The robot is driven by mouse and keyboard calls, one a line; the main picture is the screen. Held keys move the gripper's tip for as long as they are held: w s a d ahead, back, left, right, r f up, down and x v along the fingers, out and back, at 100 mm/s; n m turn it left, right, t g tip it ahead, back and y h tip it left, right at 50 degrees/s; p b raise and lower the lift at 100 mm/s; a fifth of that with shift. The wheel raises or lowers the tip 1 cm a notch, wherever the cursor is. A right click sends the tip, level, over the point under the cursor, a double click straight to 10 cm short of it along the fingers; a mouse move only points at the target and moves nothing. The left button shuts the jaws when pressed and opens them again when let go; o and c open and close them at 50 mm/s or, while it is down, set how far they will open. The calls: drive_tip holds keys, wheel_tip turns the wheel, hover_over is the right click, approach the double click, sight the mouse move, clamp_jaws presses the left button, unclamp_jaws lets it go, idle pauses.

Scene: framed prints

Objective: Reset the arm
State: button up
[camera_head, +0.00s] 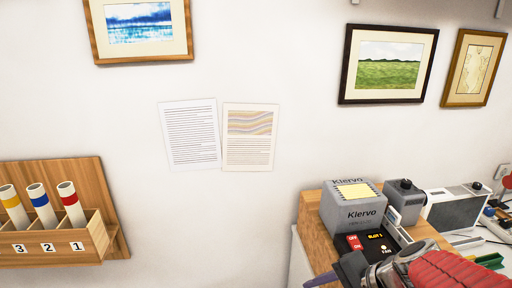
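My arm comes in from the bottom right corner, with a red ribbed sleeve and a grey metal joint. The dark end of my gripper (322,281) shows at the bottom edge, pointing left. Most of it is cut off or hidden, so I cannot tell whether it is open or shut. I see nothing held in the part that shows. The arm passes in front of the lower part of a grey Klervo machine (352,214), which has a yellow top and red buttons.
The machine stands on a wooden bench (312,222) with other grey devices (456,212) to its right. A wooden rack (75,180) with three banded tubes hangs at left. Framed prints (389,65) and two sheets (189,133) are on the wall. The lower middle is clear.

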drive_tip(key=s+d+r+n+t+h, duration=0.1)
drive_tip(key=s+r+n+h, duration=0.4)
drive_tip(key=n, duration=0.5)
wheel_tip(320, 180, up, 2)
drive_tip(key=shift+s+r+n+h, duration=0.15)
drive_tip(key=shift+s+n+h, duration=0.2)
drive_tip(key=shift+s, duration=0.9)
drive_tip(key=shift+s, duration=0.1)
